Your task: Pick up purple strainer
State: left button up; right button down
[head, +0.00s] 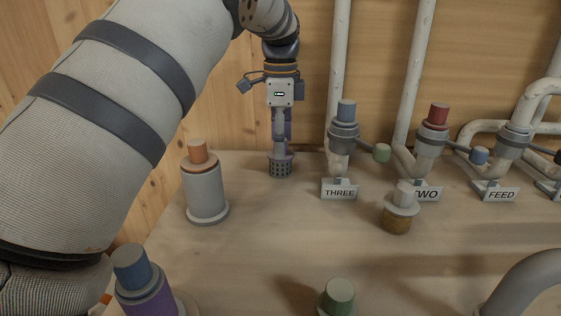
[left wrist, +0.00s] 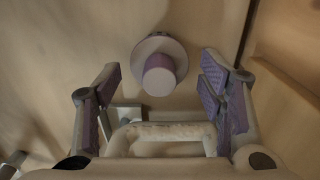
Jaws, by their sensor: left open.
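The purple strainer stands on the table at the back, left of the THREE label. In the head view its dark perforated basket (head: 280,167) shows below my left gripper (head: 281,143), which hides its top. In the left wrist view the strainer's purple knob (left wrist: 159,76) and pale round flange show ahead of the gripper. My left gripper points down, open, with its purple-padded fingers (left wrist: 160,76) to either side of the knob in that view. I cannot tell whether they are level with the knob. My right gripper is not in view.
An orange-topped grey cylinder (head: 205,191) stands front left of the strainer. A pipe with a blue-capped valve (head: 344,137) and the THREE label (head: 339,190) are close on its right. The wooden wall is close behind.

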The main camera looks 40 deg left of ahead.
pick_arm(q)
notch_tip(320, 180, down, 5)
jog(key=shift+f, duration=0.1)
jog(key=c, duration=1.2)
jog(key=shift+o, duration=0.2)
